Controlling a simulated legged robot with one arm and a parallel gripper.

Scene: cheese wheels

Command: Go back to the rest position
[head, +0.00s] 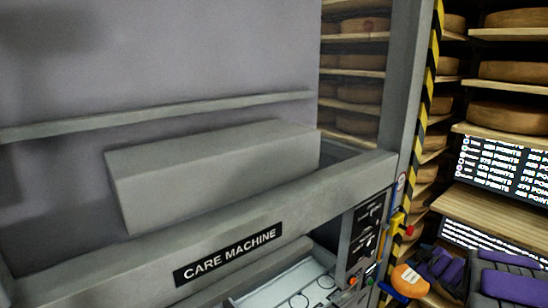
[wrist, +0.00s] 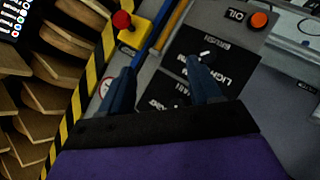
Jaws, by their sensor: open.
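My gripper (wrist: 161,68) shows in the wrist view with its two dark blue fingers apart and nothing between them. It is in front of the care machine's control panel (wrist: 215,45), whose labels include BRUSH, LIGHT and OIL. A small switch (wrist: 208,55) lies close to the right fingertip in the picture; I cannot tell whether they touch. In the head view, my purple arm is at the lower right, beside the care machine (head: 230,255). The fingers are hard to make out there.
Yellow-and-black striped post (head: 428,85) stands right of the machine. A red button on a yellow box (wrist: 126,24) is near the gripper. Shelves with cheese wheels (head: 510,72) and a points screen (head: 500,168) are at the right. An orange button (wrist: 259,19) is on the panel.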

